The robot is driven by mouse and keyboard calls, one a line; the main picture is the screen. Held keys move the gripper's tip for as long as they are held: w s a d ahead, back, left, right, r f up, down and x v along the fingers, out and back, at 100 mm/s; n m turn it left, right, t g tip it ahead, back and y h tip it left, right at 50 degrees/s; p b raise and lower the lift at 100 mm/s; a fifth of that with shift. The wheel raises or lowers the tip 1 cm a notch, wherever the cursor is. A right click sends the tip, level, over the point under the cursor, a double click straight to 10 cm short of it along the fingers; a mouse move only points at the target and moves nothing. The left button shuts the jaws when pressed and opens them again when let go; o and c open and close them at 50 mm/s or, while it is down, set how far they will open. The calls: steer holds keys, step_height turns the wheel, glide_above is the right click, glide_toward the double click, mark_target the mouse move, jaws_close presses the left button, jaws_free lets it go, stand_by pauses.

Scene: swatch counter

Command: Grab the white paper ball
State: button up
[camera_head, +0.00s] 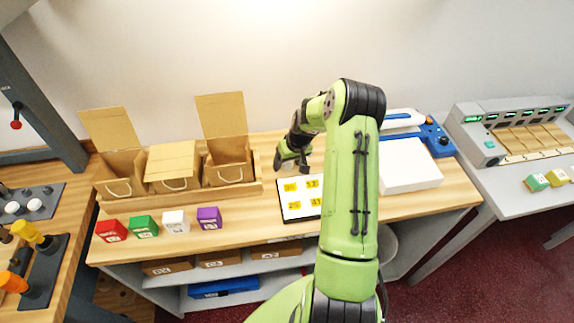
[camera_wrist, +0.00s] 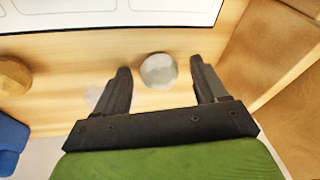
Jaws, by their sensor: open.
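The white paper ball (camera_wrist: 158,70) shows in the wrist view as a pale grey-white round thing on the wooden counter. It lies between the two fingertips of my gripper (camera_wrist: 159,80), with a gap on each side. The fingers are open and do not touch it. I cannot make out the ball in the head view.
Open cardboard boxes (camera_head: 172,165) stand to the left. Red (camera_head: 111,231), green (camera_head: 144,226), white (camera_head: 176,221) and purple (camera_head: 209,217) blocks line the counter's front.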

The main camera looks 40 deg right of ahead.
steer(key=c, duration=1.2)
